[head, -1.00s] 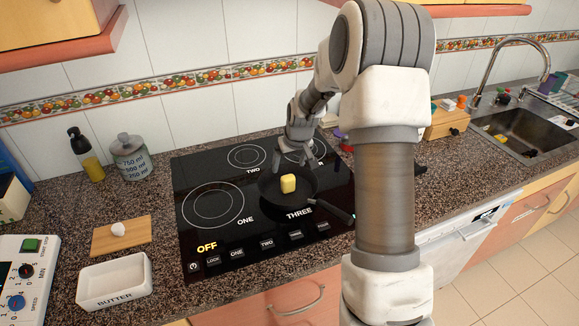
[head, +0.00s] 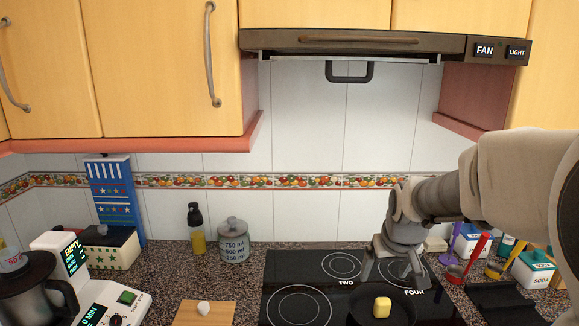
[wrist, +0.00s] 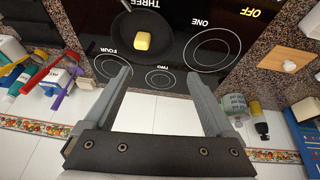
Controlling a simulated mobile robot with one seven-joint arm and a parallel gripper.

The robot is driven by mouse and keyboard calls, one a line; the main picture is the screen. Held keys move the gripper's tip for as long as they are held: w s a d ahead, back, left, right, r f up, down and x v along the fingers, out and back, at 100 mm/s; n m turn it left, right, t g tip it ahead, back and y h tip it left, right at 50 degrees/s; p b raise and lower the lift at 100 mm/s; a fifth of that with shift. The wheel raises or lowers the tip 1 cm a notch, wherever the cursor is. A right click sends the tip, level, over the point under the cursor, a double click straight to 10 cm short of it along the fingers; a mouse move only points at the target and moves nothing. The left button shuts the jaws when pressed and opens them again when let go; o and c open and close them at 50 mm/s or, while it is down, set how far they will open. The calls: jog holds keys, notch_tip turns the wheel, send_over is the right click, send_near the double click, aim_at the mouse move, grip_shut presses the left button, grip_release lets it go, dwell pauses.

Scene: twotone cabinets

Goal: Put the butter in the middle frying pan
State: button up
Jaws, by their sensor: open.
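The yellow butter (head: 382,306) lies inside the dark frying pan (head: 402,309) on the black cooktop (head: 282,270). The wrist view also shows the butter (wrist: 141,41) in the pan (wrist: 120,32), which sits on the zone labelled THREE. My gripper (head: 395,284) is open and empty, above the cooktop behind the butter, apart from it. In the wrist view its two fingers (wrist: 163,82) are spread wide with nothing between them. Only one frying pan shows. The pan's handle is out of the head view.
A range hood (head: 350,45) hangs above the cooktop. A glass jar (head: 233,240) and an oil bottle (head: 196,228) stand to the left, behind a cutting board (head: 205,313). Colourful utensils and a SODA canister (head: 532,268) crowd the right. A food processor (head: 35,285) stands far left.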

jog(key=s+a+r, duration=0.2)
jog(key=s+r, duration=0.1)
jog(key=s, duration=0.8)
jog(key=s+a+r, duration=0.3)
jog(key=s, duration=0.8)
jog(key=shift+a+t+y, duration=0.3)
jog(key=shift+t, duration=0.1)
jog(key=shift+a, duration=0.1)
